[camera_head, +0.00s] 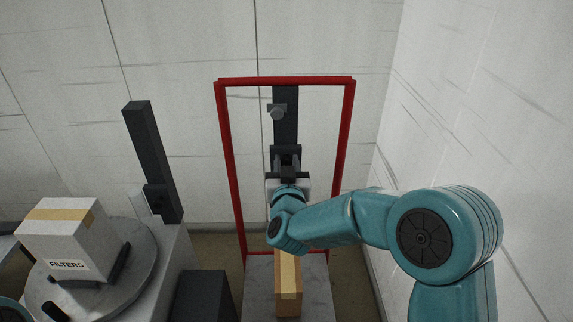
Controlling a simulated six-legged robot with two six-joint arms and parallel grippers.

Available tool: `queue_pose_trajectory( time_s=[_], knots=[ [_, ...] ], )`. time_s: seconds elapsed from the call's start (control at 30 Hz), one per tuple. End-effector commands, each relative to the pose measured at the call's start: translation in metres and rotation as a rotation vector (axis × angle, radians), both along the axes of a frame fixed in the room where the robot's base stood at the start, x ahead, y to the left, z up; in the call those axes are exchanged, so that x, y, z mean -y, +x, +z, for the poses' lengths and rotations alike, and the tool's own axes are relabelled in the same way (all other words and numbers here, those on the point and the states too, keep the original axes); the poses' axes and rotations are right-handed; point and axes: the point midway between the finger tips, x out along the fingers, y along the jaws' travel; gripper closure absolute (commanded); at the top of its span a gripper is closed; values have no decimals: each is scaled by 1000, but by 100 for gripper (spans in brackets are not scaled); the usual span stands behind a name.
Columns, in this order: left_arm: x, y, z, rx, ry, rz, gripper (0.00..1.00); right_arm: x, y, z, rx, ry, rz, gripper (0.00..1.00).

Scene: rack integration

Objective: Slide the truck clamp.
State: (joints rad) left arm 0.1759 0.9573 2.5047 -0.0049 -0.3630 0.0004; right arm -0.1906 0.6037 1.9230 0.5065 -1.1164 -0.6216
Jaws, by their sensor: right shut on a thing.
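The hand truck has a red frame (232,165) standing upright in the middle, with a dark vertical rail (287,130) inside it. A dark block, which looks like the truck clamp (286,153), sits on the rail about halfway up. My right gripper (287,174) reaches in from the right and is shut on the clamp; its wrist hides the lower part of the rail. A brown taped box (289,292) stands below my wrist on the truck's grey plate (258,275). My left gripper is not in view; only a bit of teal shows at the bottom left corner.
At left, a white box marked FILTERS (62,240) rests on a round grey turntable (140,255), with a dark post (147,150) behind. A dark block (205,295) stands left of the truck. White walls close in behind and right.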

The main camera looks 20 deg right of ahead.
Motion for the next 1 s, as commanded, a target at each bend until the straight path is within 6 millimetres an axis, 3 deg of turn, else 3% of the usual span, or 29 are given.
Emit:
queue_pose_trajectory(
  time_s=[0.6,0.8,1.0],
  knots=[
    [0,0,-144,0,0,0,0,0,0,-155,-3,-2,-2,100],
    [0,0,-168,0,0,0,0,0,0,-182,-3,-1,-1,100],
    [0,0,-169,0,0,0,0,0,0,-184,-3,0,-1,100]
  ],
)
